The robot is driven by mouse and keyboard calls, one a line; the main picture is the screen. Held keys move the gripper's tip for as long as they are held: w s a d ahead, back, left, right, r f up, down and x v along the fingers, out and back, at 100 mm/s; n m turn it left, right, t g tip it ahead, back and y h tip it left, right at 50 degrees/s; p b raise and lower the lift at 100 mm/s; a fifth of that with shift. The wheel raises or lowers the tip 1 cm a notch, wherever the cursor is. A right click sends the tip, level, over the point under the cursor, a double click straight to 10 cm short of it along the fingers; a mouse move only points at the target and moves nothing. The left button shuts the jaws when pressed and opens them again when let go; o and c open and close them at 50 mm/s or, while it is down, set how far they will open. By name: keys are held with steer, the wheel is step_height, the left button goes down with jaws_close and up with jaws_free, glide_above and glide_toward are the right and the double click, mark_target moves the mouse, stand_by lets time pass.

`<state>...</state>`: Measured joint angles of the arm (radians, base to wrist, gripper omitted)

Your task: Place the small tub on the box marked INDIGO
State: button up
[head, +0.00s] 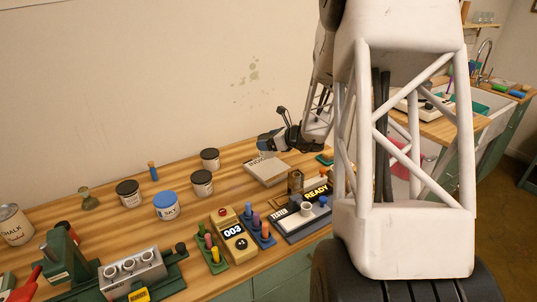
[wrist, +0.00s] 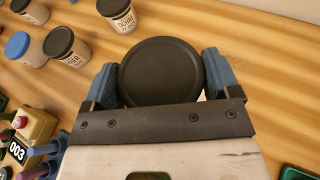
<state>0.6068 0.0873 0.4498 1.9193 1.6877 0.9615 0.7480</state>
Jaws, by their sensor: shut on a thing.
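My gripper (wrist: 160,82) is shut on the small tub (wrist: 160,70), whose round black lid shows between the blue fingers in the wrist view. In the head view my gripper (head: 264,143) is at the back of the table, just behind the pale box marked INDIGO (head: 266,170). The tub is mostly hidden there by the fingers, and I cannot tell whether it touches anything below. The top of the box looks bare in the head view.
Black-lidded tubs (head: 202,183) and a blue-lidded SALT tub (head: 166,205) stand left of the box. In front are a yellow device reading 003 (head: 234,233), racks of coloured pegs (head: 258,228) and a READY panel (head: 317,193). A green tray (wrist: 298,173) lies at right.

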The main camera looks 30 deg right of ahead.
mark_target(269, 153)
steer(key=shift+f, duration=0.8)
steer(key=shift+f, duration=1.85)
steer(key=shift+f, duration=0.15)
steer(key=o, duration=0.9)
steer(key=shift+s+r, duration=0.15)
steer(key=shift+r, duration=0.05)
steer(key=v, duration=1.1)
steer(key=shift+s+d, duration=0.25)
